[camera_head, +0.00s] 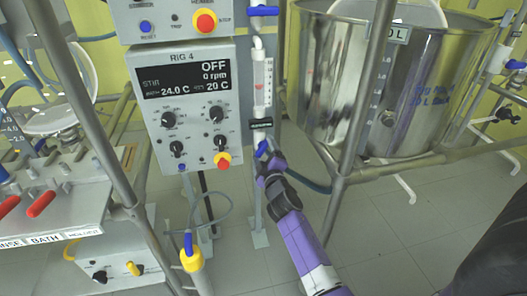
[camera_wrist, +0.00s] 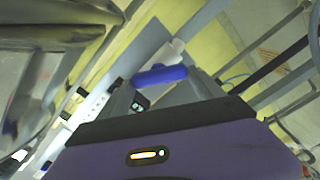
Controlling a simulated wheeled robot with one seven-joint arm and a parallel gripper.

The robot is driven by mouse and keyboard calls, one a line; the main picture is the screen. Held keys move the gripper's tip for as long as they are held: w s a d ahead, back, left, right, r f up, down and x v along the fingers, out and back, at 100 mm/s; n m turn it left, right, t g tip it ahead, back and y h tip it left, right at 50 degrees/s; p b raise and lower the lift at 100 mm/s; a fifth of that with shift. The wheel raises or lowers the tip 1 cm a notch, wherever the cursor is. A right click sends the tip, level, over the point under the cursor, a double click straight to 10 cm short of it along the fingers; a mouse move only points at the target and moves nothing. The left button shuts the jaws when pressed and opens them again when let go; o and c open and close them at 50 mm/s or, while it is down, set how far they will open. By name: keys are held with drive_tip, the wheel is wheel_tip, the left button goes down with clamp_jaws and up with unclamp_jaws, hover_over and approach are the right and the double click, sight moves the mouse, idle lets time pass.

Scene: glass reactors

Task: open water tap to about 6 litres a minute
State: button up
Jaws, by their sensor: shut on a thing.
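The water tap's blue handle (camera_head: 262,147) sits low on the white pipe, below the flow meter. In the wrist view the blue handle (camera_wrist: 160,75) lies slantwise at the fingertips. My gripper (camera_head: 266,160) is at this handle and shut on it; its fingers partly hide it, and it also shows in the wrist view (camera_wrist: 140,98). The flow meter (camera_head: 263,75) is a clear upright tube with a scale on its right. A small red mark shows inside it, but the scale is too small to read.
Another blue handle (camera_head: 263,11) is above the meter.

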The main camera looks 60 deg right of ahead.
drive_tip(key=shift+f+n, duration=0.1)
drive_tip(key=shift+n, duration=0.2)
drive_tip(key=o, duration=1.4)
drive_tip(key=shift+c, duration=0.2)
drive_tip(key=b+v, duration=0.1)
drive_tip(key=v, duration=0.7)
